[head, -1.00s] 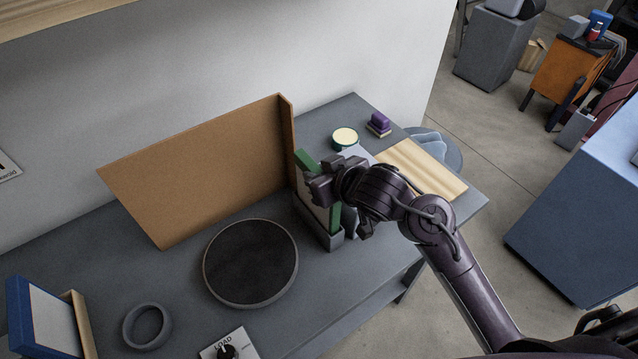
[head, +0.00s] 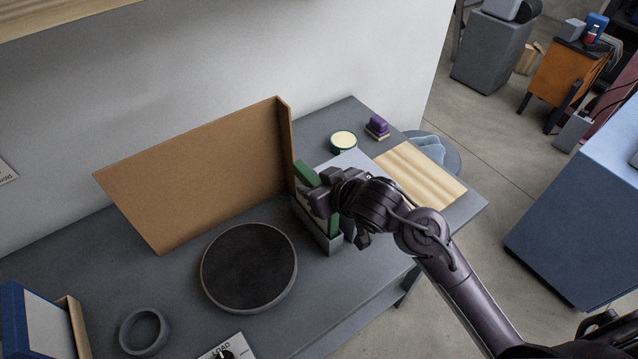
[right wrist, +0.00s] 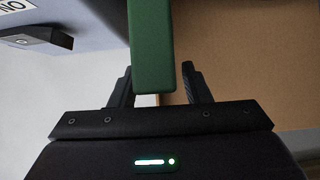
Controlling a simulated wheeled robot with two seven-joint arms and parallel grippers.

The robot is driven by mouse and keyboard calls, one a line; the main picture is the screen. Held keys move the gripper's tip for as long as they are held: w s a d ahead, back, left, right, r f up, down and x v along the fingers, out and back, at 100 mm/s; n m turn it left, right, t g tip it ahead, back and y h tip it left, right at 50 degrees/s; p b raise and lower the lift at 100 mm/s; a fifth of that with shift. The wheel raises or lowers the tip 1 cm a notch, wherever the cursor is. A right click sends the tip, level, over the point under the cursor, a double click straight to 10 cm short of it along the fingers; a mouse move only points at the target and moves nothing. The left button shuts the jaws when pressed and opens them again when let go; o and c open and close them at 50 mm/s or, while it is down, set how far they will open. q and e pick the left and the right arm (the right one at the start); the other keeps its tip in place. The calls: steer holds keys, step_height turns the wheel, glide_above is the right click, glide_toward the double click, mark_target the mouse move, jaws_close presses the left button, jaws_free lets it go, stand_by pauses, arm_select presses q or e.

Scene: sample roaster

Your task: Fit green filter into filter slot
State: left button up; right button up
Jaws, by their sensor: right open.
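The green filter (head: 305,172) stands upright in the grey filter slot (head: 331,243) beside the brown panel. Its green frame rises above the slot walls; how deep its lower edge sits is hidden. My right gripper (head: 322,199) is at the filter's upper part and covers some of it. In the right wrist view, the green filter's edge (right wrist: 152,50) lies between the two spread fingers of my right gripper (right wrist: 157,88), with gaps beside it. My left gripper is not in view.
A tall brown panel (head: 200,175) stands close behind the slot. A round dark plate (head: 248,268), a grey ring (head: 143,331) and a blue-framed panel (head: 35,325) are to the left. A green-rimmed round tin (head: 343,141) and a wooden board (head: 422,175) lie beyond the gripper.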

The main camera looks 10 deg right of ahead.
steer(key=shift+r, duration=0.3)
steer(key=p+v, duration=0.2)
steer(key=v, duration=1)
steer(key=shift+f, duration=0.15)
